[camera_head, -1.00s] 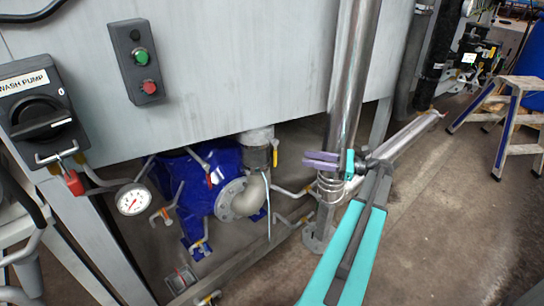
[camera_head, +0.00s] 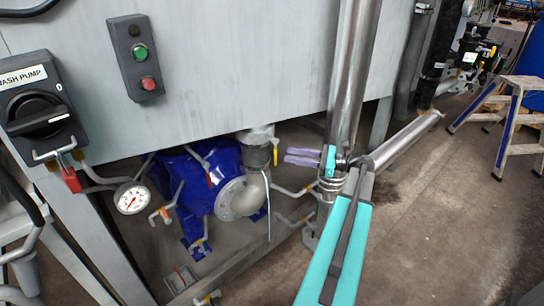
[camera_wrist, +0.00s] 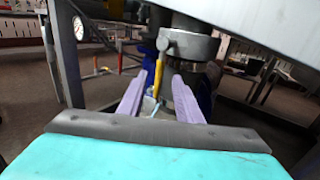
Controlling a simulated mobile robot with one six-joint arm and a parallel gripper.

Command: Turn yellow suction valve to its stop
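The yellow suction valve handle (camera_head: 275,153) hangs down beside the grey pipe at the right of the blue pump (camera_head: 212,180). It also shows in the wrist view (camera_wrist: 158,68), pointing down from a round metal fitting (camera_wrist: 186,45). My gripper (camera_head: 288,156) has two purple fingers pointing left towards the handle in the head view. In the wrist view my gripper (camera_wrist: 164,80) is open, its fingers apart with nothing held. The handle appears in the gap between the fingertips, nearer the left one. I cannot tell whether the handle is inside the gap or still beyond it.
A thick steel post (camera_head: 352,80) stands close behind my wrist. The grey cabinet (camera_head: 230,70) overhangs the pump. A gauge (camera_head: 131,198), a red padlock (camera_head: 72,180) and several lever handles are at left. Open floor (camera_head: 440,220) and a step stool (camera_head: 510,105) are at right.

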